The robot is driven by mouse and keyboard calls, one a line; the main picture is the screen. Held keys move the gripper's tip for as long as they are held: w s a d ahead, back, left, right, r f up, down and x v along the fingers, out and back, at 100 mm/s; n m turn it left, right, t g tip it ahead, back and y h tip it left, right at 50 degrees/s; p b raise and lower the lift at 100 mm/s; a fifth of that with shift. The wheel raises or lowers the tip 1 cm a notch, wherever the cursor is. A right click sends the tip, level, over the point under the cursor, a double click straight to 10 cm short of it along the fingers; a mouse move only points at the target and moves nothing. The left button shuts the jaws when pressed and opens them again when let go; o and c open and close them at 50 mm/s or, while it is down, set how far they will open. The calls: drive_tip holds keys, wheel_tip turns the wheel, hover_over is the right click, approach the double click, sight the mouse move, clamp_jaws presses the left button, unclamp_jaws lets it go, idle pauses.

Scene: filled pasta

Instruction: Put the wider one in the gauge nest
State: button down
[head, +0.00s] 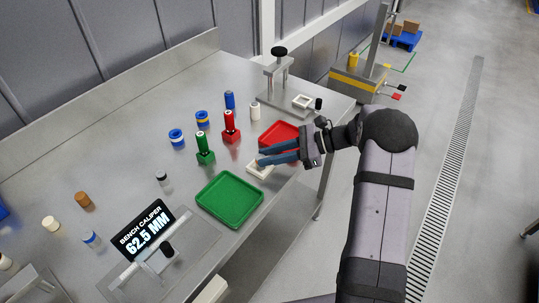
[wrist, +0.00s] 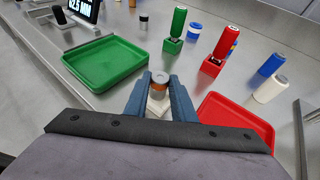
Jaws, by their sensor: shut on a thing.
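My gripper (wrist: 159,88) is shut on a short cylinder (wrist: 159,82) with a grey top and an orange-brown side, held upright between the blue fingers. In the head view my gripper (head: 262,159) is between the green and red trays, and its fingers hide most of the held piece. The caliper display (head: 145,232) reads 62.5 MM.
A green tray (head: 230,199) lies left of the gripper, and a red tray (head: 279,134) beyond it. Red (head: 231,127) and green (head: 204,148) holders with upright cylinders stand behind. A press-like stand (head: 279,80) is at the far end. Several loose cylinders stand about.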

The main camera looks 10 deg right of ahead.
drive_tip(key=shift+f, duration=0.1)
drive_tip(key=c, duration=1.5)
unclamp_jaws()
drive_tip(key=b+v, duration=0.3)
drive_tip(key=v, duration=0.9)
